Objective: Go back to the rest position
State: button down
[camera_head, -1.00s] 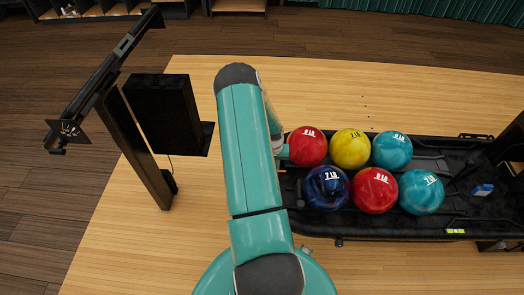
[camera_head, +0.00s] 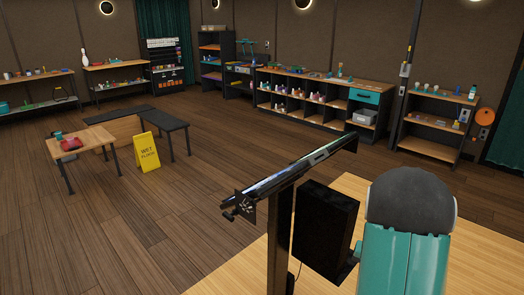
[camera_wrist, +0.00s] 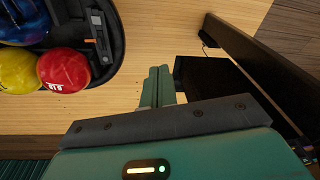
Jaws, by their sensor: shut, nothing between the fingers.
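My gripper (camera_wrist: 159,73) shows in the camera_wrist view with its two teal fingers together and nothing between them. It is over the pale wood floor, apart from the bowling balls and the black stand. In the camera_head view my teal arm with its dark rounded joint fills the lower right, and the gripper fingers cannot be made out there. A red ball (camera_wrist: 63,69), a yellow ball (camera_wrist: 17,72) and a dark blue ball (camera_wrist: 24,22) sit in the black ball return (camera_wrist: 119,44) at the left of the camera_wrist view. The rest of the ball return is cut off.
A black stand (camera_head: 282,236) with a screen on top and a dark box (camera_head: 324,222) is close beside my arm. Further off are a yellow wet-floor sign (camera_head: 148,152), a small wooden table (camera_head: 82,139) and shelves (camera_head: 315,100). The dark wood floor between is clear.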

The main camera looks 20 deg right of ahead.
jog(key=a+r+n+t, duration=0.2)
jog(key=a+r+n, duration=0.2)
jog(key=a+r, duration=1.5)
jog(key=s+a+r+n+t, duration=0.1)
jog(key=s+a+r+n, duration=0.1)
jog(key=s+a, duration=0.5)
jog(key=s+a+r+n, duration=0.3)
jog(key=s+a, duration=0.3)
jog(key=a, duration=0.2)
jog(key=shift+s+a+r+t+y, duration=0.3)
jog(key=shift+s+a+r+t, duration=0.1)
jog(key=shift+r, duration=0.45)
